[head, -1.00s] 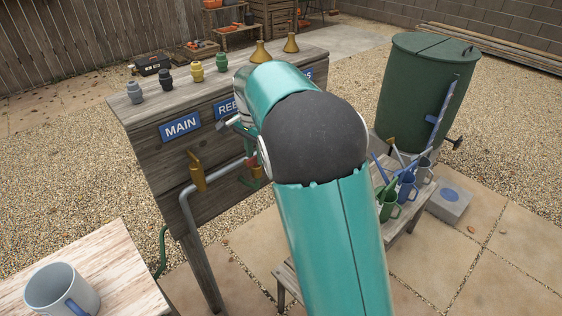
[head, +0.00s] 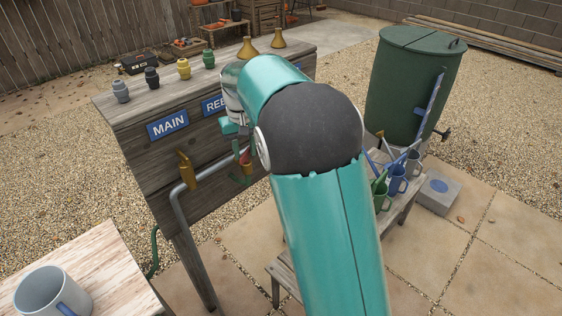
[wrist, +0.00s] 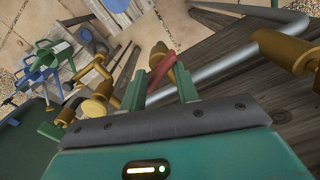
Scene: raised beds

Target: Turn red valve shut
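The red valve handle (head: 245,157) sits on a brass valve on the pipe in front of the wooden bench, right of the MAIN sign. In the wrist view the red handle (wrist: 161,73) stands slanted between the two teal fingers of my gripper (wrist: 160,88). The fingers are spread, one on each side of the handle. I cannot tell whether either finger touches it. In the head view my gripper (head: 237,140) is just above the red handle, and my arm hides part of the valve row.
A brass valve (wrist: 285,48) on the grey pipe (wrist: 225,62) is to the right in the wrist view. More brass fittings (wrist: 95,105) are to the left. Watering cans (head: 390,180) stand on a low bench beside the green barrel (head: 410,85). A mug (head: 50,292) stands at front left.

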